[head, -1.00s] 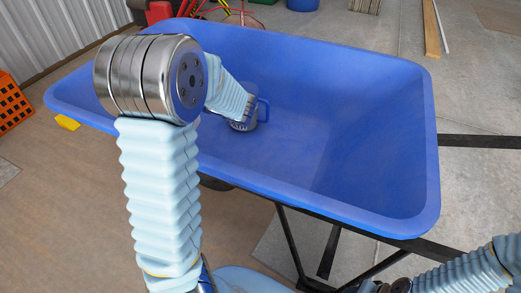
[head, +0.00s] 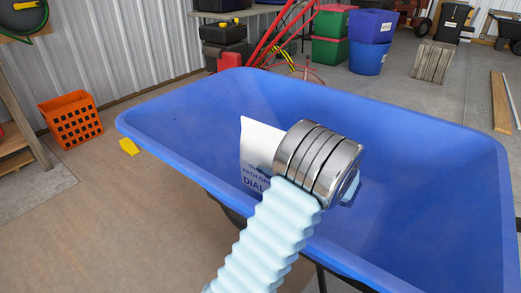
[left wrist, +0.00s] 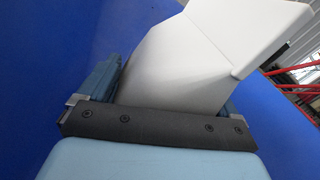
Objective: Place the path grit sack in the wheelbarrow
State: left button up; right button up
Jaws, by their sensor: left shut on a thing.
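The path grit sack (head: 258,140) is white with dark lettering, part of which reads "PATH GR". In the head view it stands out to the left of my left wrist joint, against the inside of the blue wheelbarrow (head: 400,112). My left gripper (left wrist: 168,88) is shut on the sack (left wrist: 190,55), which shows white between its two fingers in the left wrist view. My arm hides the sack's right side in the head view, and I cannot tell whether it touches the tray. My right gripper is not in view.
An orange crate (head: 72,120) stands on the floor at the left. Green and blue bins (head: 370,40), a wooden crate (head: 433,60) and planks (head: 501,100) lie beyond the wheelbarrow. The visible right part of the tray is empty.

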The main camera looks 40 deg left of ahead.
pick_arm(q)
jog(key=f, duration=0.3)
jog(key=w+d+f+b, duration=0.1)
jog(key=shift+d+f, duration=0.1)
jog(key=shift+f, duration=0.3)
jog(key=o, duration=1.7)
jog(key=shift+f, duration=0.1)
jog(key=shift+o, duration=0.2)
jog(key=w+d, duration=0.1)
jog(key=d, duration=1.1)
jog(key=shift+w, duration=0.15)
